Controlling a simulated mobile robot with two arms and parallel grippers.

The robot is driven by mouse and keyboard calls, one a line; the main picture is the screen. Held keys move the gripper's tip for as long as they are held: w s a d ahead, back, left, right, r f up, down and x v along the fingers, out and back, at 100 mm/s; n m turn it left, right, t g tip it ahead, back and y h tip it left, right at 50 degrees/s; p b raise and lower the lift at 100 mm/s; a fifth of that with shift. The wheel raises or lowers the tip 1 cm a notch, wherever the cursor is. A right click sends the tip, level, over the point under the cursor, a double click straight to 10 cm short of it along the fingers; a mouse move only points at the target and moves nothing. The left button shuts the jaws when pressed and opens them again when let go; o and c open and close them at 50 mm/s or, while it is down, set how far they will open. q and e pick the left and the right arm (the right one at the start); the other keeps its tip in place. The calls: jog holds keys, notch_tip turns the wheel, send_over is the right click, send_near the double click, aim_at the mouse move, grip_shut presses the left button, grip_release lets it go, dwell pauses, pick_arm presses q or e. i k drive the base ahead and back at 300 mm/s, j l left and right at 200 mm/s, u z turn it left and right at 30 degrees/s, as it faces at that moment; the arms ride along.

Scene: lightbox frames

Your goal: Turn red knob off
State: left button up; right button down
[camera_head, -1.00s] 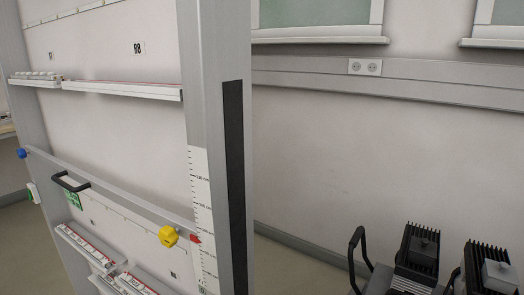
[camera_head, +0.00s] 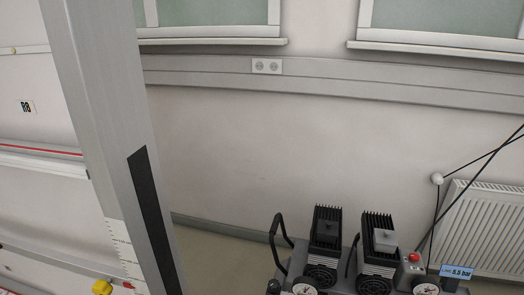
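A small red knob (camera_head: 414,257) sits on top of a grey box on the compressor (camera_head: 328,242) at the lower right. At this size I cannot tell which way the knob is turned. A small blue-white sign reading "5.5 bar" (camera_head: 457,272) is to its right. The compressor has two black finned blocks, a black curved handle at its left and round gauges at the bottom edge. Its lower part is cut off by the frame. Neither of my grippers is in view.
A grey upright post (camera_head: 95,120) of a white panel fills the left side. A yellow knob (camera_head: 102,287) is at its lower edge. A white radiator (camera_head: 485,225) and black cables are at the right. A wall socket (camera_head: 267,66) is on the back wall.

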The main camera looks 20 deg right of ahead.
aim_at(414, 257)
jog(key=z, duration=1.45)
